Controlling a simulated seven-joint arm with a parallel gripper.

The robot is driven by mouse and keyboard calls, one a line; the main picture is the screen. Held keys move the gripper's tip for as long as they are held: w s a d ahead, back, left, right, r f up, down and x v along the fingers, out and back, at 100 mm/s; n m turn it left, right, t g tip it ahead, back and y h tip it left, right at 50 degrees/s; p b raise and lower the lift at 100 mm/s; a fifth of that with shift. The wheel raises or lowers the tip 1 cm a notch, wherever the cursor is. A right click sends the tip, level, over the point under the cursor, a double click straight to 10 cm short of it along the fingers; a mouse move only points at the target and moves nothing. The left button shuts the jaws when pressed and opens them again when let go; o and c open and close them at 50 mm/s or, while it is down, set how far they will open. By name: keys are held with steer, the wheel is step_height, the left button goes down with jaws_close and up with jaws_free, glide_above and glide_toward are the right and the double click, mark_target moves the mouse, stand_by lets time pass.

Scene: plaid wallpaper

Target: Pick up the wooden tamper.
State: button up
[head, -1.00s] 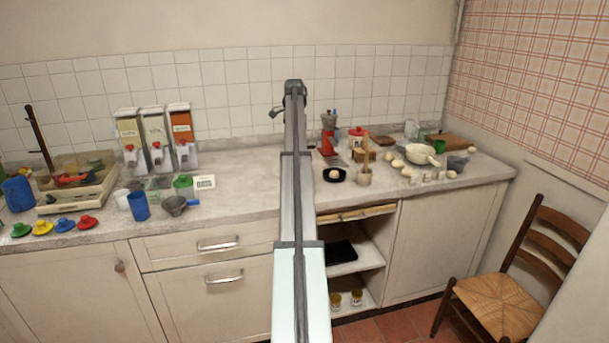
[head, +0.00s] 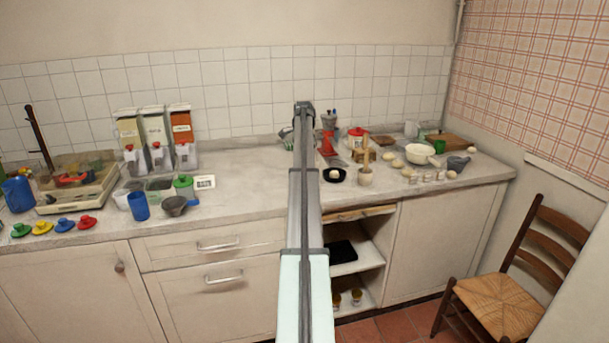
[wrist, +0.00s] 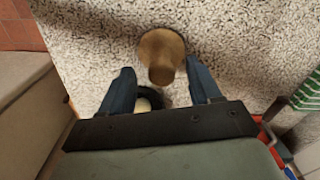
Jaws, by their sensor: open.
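The wooden tamper (wrist: 162,50) is a brown, rounded wooden piece on the speckled worktop in the wrist view. It appears upright, its narrower end nearer the camera. My gripper (wrist: 160,85) is open and empty, with one dark blue finger on each side of the picture. In the head view I cannot pick out the tamper or the gripper; my own arm covers the middle of the worktop.
A black pan with a white egg (head: 335,175) is right of my arm; it seems to show between my fingers too. A green-striped thing (wrist: 307,95) lies at the right.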

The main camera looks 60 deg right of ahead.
step_height(320, 180, down, 5)
steer(key=shift+d+f, duration=0.1)
jaws_close()
stand_by(0.8)
